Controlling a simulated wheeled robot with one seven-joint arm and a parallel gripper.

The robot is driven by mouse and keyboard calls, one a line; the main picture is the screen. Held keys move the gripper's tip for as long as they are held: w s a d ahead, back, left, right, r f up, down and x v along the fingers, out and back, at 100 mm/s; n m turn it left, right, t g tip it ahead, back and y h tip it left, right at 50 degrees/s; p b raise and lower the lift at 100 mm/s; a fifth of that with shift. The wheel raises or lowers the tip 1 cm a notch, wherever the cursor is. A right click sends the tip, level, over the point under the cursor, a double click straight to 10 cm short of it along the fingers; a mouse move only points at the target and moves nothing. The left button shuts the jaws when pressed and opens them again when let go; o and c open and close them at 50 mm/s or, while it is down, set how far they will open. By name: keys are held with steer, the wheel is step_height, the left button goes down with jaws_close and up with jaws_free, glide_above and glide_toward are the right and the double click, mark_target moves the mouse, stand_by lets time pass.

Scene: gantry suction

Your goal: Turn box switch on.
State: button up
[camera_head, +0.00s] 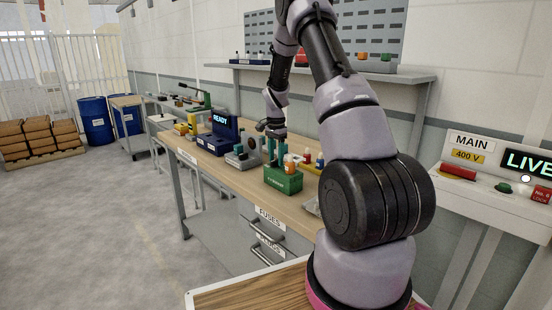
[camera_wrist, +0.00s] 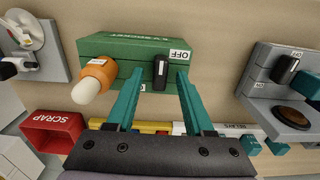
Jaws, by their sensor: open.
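The green box (camera_wrist: 105,48) carries a black switch (camera_wrist: 160,72) with an OFF label (camera_wrist: 179,56) at its far end and a second, mostly hidden label near its other end. I cannot tell which way the switch is tipped. An orange holder with a white bulb-like tip (camera_wrist: 92,80) is on the same box. In the head view the green box (camera_head: 283,182) sits on the workbench. My gripper (camera_wrist: 160,74) is open and empty, its two teal fingers either side of the switch in the picture; contact cannot be told. It also shows above the box in the head view (camera_head: 276,150).
A grey box with another OFF/ON switch (camera_wrist: 285,68) stands at the right in the wrist view. A red SCRAP bin (camera_wrist: 52,133) and a grey device with a dial (camera_wrist: 28,35) are at the left. Bare bench (camera_head: 310,212) lies in front.

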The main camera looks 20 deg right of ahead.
jaws_close()
steer(key=shift+n, duration=0.3)
steer(key=n, duration=0.5)
steer(key=shift+n, duration=0.3)
steer(key=n, duration=0.5)
steer(key=shift+d+r+n, duration=0.1)
steer(key=shift+n, duration=0.2)
stand_by(0.4)
jaws_free()
